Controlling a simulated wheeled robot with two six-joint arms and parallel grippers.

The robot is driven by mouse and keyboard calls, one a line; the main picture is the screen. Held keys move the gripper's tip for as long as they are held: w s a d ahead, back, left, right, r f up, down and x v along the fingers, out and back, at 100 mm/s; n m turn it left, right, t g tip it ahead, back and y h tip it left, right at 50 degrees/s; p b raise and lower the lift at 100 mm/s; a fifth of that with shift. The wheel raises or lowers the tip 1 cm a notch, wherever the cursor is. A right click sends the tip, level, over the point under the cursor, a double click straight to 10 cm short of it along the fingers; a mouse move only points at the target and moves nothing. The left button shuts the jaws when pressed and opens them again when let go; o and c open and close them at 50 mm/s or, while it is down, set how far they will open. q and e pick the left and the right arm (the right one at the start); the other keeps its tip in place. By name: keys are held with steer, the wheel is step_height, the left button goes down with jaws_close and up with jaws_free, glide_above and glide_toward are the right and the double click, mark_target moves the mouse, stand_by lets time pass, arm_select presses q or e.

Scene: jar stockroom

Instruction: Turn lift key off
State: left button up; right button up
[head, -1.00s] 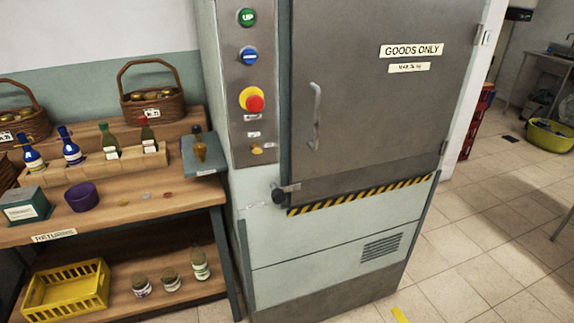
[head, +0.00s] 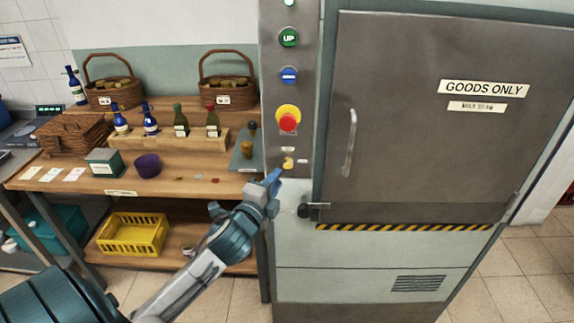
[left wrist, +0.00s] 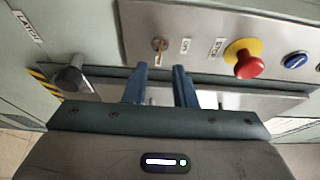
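The lift key (head: 289,163) is a small brass-coloured key in the lower part of the grey control panel, below the red stop button. It also shows in the left wrist view (left wrist: 159,44), just beyond my fingertips. My left gripper (head: 274,178) is just below and left of the key in the head view. In the left wrist view my left gripper (left wrist: 160,72) has two blue fingers apart with nothing between them, and the key is roughly in line with the gap. The fingers look apart from the key. My right gripper is in neither current view.
On the panel above are the red stop button (head: 288,119), a blue button (head: 289,75) and a green UP button (head: 289,38). A dark latch knob (head: 306,210) juts out below the key. A wooden shelf (head: 110,184) with bottles and baskets stands left.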

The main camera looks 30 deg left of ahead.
mark_target(288, 165)
arm_select(q)
steer(key=w, duration=0.2)
steer(key=w+p, duration=0.1)
steer(key=w, duration=0.1)
steer(key=shift+w+a+r, duration=0.1)
steer(key=shift+w+a, duration=0.1)
steer(key=shift+w, duration=0.1)
steer(key=shift+w+a, duration=0.15)
steer(key=shift+w, duration=0.4)
jaws_close()
